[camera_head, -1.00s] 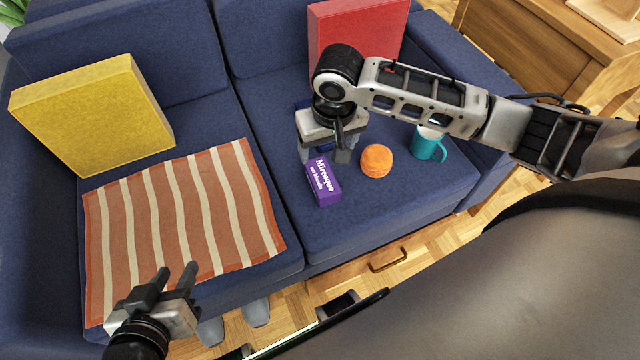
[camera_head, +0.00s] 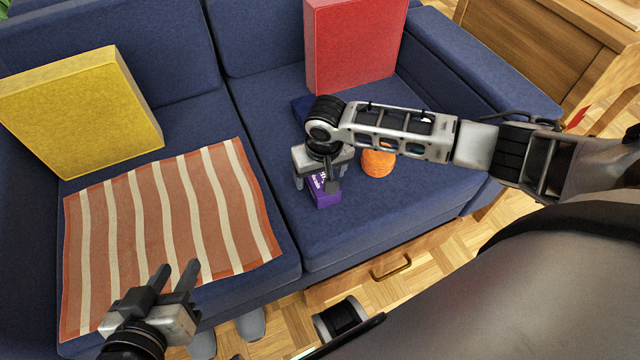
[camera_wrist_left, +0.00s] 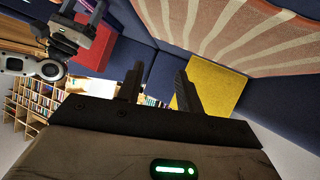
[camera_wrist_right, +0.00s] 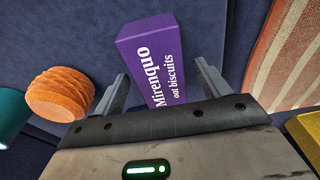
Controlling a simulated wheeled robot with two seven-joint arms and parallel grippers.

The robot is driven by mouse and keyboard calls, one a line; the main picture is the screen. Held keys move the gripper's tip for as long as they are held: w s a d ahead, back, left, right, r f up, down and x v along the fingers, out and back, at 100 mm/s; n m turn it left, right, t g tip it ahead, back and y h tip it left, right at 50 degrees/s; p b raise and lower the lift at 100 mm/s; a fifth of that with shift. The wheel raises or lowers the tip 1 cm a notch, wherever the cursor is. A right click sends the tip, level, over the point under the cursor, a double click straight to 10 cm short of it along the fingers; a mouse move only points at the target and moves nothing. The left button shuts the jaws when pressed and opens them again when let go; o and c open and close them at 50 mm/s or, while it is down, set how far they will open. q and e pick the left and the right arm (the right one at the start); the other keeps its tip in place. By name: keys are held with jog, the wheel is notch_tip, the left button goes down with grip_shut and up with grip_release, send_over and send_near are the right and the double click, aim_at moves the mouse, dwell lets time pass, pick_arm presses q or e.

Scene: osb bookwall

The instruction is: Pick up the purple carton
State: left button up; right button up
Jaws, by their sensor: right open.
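The purple carton (camera_head: 324,194) lies on the right seat cushion of the blue sofa, partly hidden by my right gripper in the head view. In the right wrist view the carton (camera_wrist_right: 156,62) shows white lettering and reaches in between the fingers. My right gripper (camera_wrist_right: 164,92) is open, with a finger on each side of the carton and visible gaps. In the head view my right gripper (camera_head: 318,180) is over the carton. My left gripper (camera_head: 175,278) is open and empty, above the front edge of the striped cloth.
An orange ridged object (camera_head: 377,163) sits close to the right of the carton, and it also shows in the right wrist view (camera_wrist_right: 60,95). A teal mug (camera_wrist_right: 12,115) is beyond it. A striped cloth (camera_head: 170,230), yellow cushion (camera_head: 85,115) and red cushion (camera_head: 352,45) rest on the sofa.

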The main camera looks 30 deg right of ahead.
jog(key=shift+w+f, duration=0.1)
jog(key=shift+f, duration=0.45)
jog(key=c, duration=1)
jog(key=shift+r, duration=0.1)
